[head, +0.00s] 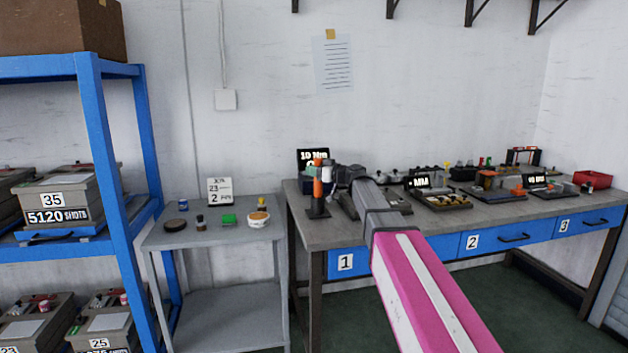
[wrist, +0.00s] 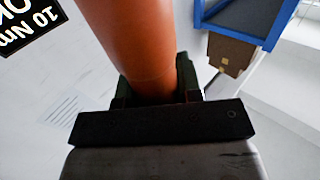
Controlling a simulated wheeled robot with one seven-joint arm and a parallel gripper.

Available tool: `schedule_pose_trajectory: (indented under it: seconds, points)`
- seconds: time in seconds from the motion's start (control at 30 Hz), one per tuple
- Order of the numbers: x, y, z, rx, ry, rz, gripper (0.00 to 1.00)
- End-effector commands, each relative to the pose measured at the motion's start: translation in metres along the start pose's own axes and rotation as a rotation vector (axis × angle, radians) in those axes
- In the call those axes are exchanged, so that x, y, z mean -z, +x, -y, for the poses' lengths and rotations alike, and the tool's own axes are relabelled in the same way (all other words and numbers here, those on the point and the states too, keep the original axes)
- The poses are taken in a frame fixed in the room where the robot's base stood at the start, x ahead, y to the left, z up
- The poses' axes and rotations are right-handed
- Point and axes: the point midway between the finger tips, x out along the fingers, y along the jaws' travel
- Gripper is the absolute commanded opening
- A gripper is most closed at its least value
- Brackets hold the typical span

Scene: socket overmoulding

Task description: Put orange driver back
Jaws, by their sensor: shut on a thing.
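The orange driver (head: 317,187) stands upright at the left end of the workbench, over a dark stand (head: 317,210). My gripper (head: 328,172) is at the driver, reaching in from the right. In the wrist view the driver's orange body (wrist: 132,45) fills the space between the fingers, and my gripper (wrist: 155,88) is shut on it. Whether the driver's lower end is fully seated in the stand is too small to tell. A display reading "10 Nm" (head: 313,156) is behind the driver; it also shows in the wrist view (wrist: 28,25).
The grey workbench (head: 300,203) holds several fixtures, small displays and a red bin (head: 592,179) to the right. A grey side table (head: 165,238) with small items stands to the left, beside a blue shelf (head: 100,130) with crates.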

Motion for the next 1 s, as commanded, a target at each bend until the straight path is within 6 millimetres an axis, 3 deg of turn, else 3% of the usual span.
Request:
schedule_pose_trajectory:
  seconds: [0.23, 0.63, 0.67, 0.73, 1.0]
  points:
    - [-0.029, 0.000, 0.000, 0.000, 0.001, -0.001, 0.00]
    - [-0.034, 0.000, 0.000, 0.000, 0.001, -0.001, 0.00]
    - [-0.035, 0.000, 0.000, 0.000, 0.000, 0.000, 0.36]
    - [-0.034, 0.000, 0.000, 0.000, 0.000, 0.000, 0.58]
    - [-0.034, 0.000, 0.000, 0.000, 0.000, 0.000, 0.58]
